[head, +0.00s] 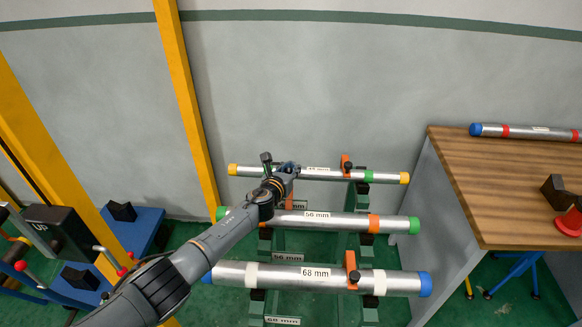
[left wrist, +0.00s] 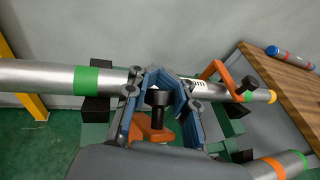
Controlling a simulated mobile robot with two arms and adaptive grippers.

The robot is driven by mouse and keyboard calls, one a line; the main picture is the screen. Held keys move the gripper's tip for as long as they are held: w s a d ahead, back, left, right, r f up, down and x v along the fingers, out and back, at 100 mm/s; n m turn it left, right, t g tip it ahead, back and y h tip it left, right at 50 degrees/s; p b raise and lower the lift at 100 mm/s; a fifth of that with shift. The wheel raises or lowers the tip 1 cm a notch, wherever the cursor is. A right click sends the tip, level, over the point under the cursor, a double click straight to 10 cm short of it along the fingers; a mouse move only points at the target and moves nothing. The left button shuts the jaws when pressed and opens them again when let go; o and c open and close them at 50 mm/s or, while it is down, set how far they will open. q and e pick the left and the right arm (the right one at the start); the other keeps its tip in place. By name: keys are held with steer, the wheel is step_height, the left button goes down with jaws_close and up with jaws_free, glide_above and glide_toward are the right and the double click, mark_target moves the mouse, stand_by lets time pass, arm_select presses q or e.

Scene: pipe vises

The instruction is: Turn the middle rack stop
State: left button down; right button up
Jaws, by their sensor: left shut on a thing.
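My left gripper (head: 291,173) reaches in from the left, over the middle 56 mm pipe (head: 330,222). In the left wrist view its blue-lined fingers (left wrist: 164,92) are shut around a black knob (left wrist: 157,98). Under the knob is an orange stop (left wrist: 150,131); an orange piece also shows below the gripper in the head view (head: 290,201). This stop appears to be the middle one, between the middle pipe and the back pipe (head: 388,178). The fingers partly hide it. My right gripper is not in view.
Other orange stops stand upright on the back pipe (head: 346,163) and the front 68 mm pipe (head: 352,268). A wooden bench (head: 480,170) with a capped pipe (head: 520,131) is at the right. Yellow posts (head: 184,100) and blue vise equipment (head: 130,235) are at the left.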

arm_select(q)
steer(key=shift+w+a+f, duration=0.15)
steer(key=shift+a+f, duration=0.2)
steer(key=shift+f, duration=0.35)
stand_by(0.7)
steer(key=c, duration=1.1)
jaws_free()
steer(key=shift+a, duration=0.15)
steer(key=shift+r, duration=0.15)
steer(key=shift+r, duration=0.15)
steer(key=shift+s+r, duration=0.25)
steer(key=shift+s, duration=0.05)
steer(key=v, duration=1.1)
steer(key=shift+s+f, duration=0.15)
steer(key=shift+f, duration=0.15)
